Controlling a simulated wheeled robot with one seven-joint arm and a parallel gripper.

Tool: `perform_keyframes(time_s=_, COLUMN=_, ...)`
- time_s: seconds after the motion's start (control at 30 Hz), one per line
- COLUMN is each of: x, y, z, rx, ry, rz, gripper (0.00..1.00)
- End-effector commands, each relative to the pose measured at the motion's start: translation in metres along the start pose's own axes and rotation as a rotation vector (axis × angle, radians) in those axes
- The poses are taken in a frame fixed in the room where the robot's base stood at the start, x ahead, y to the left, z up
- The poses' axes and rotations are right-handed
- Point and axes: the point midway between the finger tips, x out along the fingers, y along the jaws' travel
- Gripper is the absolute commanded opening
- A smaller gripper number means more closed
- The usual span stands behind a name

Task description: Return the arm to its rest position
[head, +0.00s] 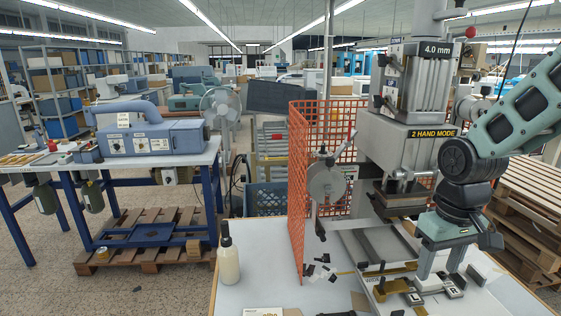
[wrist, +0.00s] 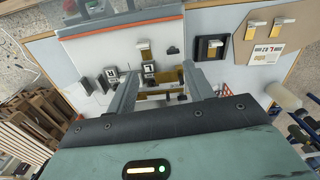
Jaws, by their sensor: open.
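My arm comes in from the right edge in the head view and bends down over the white worktable (head: 262,262). My gripper (head: 440,268) points down in front of the press, low over the small parts on the table. Its two fingers are apart; in the wrist view the gripper (wrist: 158,85) shows a wide gap with nothing clearly held between the fingers. Small dark blocks with white lettered faces (wrist: 148,68) and brass-coloured pieces lie beyond and below the fingertips.
The stamping press (head: 408,138) stands close to my arm, with an orange mesh guard (head: 297,200) on its left. A pale bottle (head: 228,262) stands at the table's left. Wooden pallets (head: 525,225) are at right. A blue machine (head: 150,138) sits on a far bench.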

Motion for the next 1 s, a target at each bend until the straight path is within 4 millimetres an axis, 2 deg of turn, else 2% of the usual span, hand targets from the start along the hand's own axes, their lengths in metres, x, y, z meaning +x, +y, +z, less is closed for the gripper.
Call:
perform_keyframes(time_s=0.03, x=0.014, y=-0.023, z=0.005, rx=-0.053, ry=0.002, rz=0.002, gripper=0.52)
perform_keyframes(time_s=0.2, x=0.039, y=-0.095, z=0.035, rx=-0.215, ry=0.007, rz=-0.005, gripper=0.52)
perform_keyframes(time_s=0.4, x=0.067, y=-0.161, z=0.086, rx=-0.396, ry=0.014, rz=-0.022, gripper=0.52)
perform_keyframes(time_s=0.5, x=0.078, y=-0.182, z=0.111, rx=-0.468, ry=0.017, rz=-0.033, gripper=0.52)
perform_keyframes(time_s=0.7, x=0.087, y=-0.201, z=0.14, rx=-0.548, ry=0.019, rz=-0.047, gripper=0.52)
perform_keyframes(time_s=1.0, x=0.087, y=-0.203, z=0.144, rx=-0.558, ry=0.018, rz=-0.05, gripper=0.52)
